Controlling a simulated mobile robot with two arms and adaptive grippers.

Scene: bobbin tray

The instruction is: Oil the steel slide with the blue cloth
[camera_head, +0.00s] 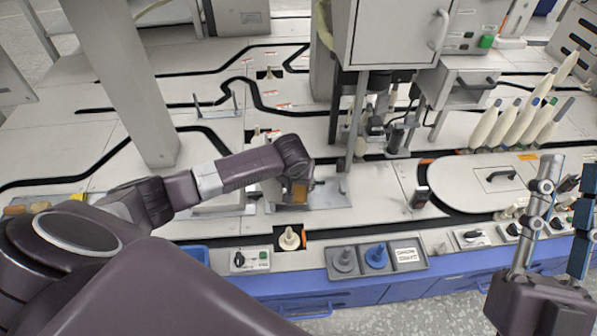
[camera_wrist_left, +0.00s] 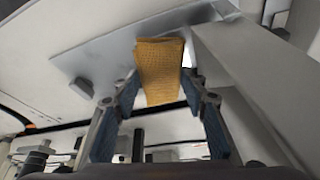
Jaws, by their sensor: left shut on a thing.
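My left gripper (camera_head: 299,186) is over the middle of the bench. In the left wrist view my left gripper (camera_wrist_left: 161,88) is shut on a folded cloth (camera_wrist_left: 160,66), which looks yellow-orange, not blue. A flat grey metal plate (camera_head: 328,199), seemingly the steel slide, lies under and beside the gripper; a plate (camera_wrist_left: 105,52) fills the upper wrist view behind the cloth. I cannot tell whether cloth and plate touch. My right gripper (camera_head: 557,215) is at the right edge, fingers apart and empty. I see no blue cloth.
A grey machine cabinet (camera_head: 390,35) on posts stands behind and right of the left gripper. Several cream bobbins (camera_head: 515,125) stand at the right by a round lid (camera_head: 480,185). A tray (camera_head: 408,254) with a grey and a blue cone is at the front edge.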

